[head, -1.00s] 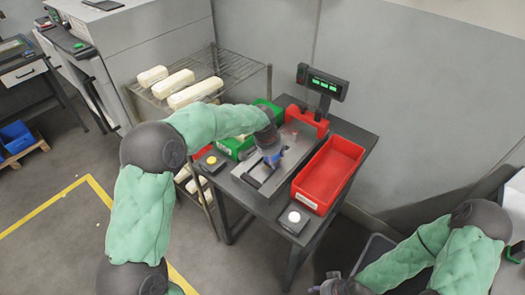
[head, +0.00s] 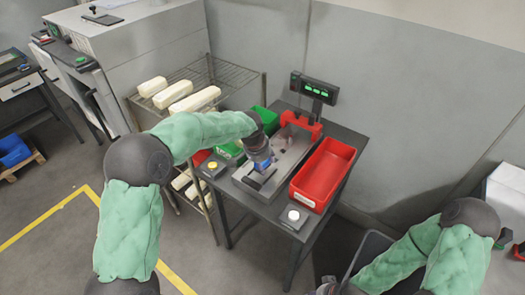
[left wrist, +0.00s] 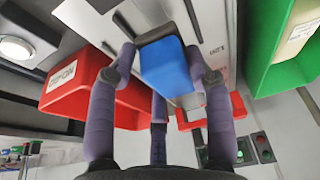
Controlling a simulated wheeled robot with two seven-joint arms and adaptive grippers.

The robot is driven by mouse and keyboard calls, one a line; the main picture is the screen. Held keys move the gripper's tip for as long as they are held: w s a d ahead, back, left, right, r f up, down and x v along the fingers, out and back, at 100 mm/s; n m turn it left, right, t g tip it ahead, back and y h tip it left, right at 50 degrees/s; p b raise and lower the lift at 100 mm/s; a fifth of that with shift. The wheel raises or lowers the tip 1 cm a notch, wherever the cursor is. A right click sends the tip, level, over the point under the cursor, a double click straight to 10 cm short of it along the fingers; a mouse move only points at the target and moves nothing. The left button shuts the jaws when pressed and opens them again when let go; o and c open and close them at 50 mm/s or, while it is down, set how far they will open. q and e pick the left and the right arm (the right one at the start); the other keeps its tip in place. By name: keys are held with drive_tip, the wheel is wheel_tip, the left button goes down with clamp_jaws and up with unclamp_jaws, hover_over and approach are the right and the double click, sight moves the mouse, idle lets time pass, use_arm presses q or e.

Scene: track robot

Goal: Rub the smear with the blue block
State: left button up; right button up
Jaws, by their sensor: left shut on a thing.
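My left gripper (head: 259,150) is shut on the blue block (head: 262,164), over the grey metal plate (head: 247,181) on the table. In the left wrist view the blue block (left wrist: 168,68) sits between the purple fingers of the gripper (left wrist: 160,65), with the pale plate (left wrist: 215,25) behind it. I cannot tell whether the block touches the plate. Faint dark marks (head: 284,139) show on the plate behind the gripper; I cannot tell whether they are the smear. My right gripper (head: 326,288) is only partly in view at the bottom edge, and its jaws cannot be made out.
A red bin (head: 322,176) stands right of the plate, and green bins (head: 230,149) stand to its left. A scale display (head: 314,88) rises at the back. A yellow button box (head: 212,166) and a white button box (head: 294,216) sit at the table edges.

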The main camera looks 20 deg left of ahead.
use_arm(q)
drive_tip(key=shift+r+p, duration=1.35)
drive_tip(key=shift+r, duration=0.9)
drive_tip(key=shift+a+f, duration=0.1)
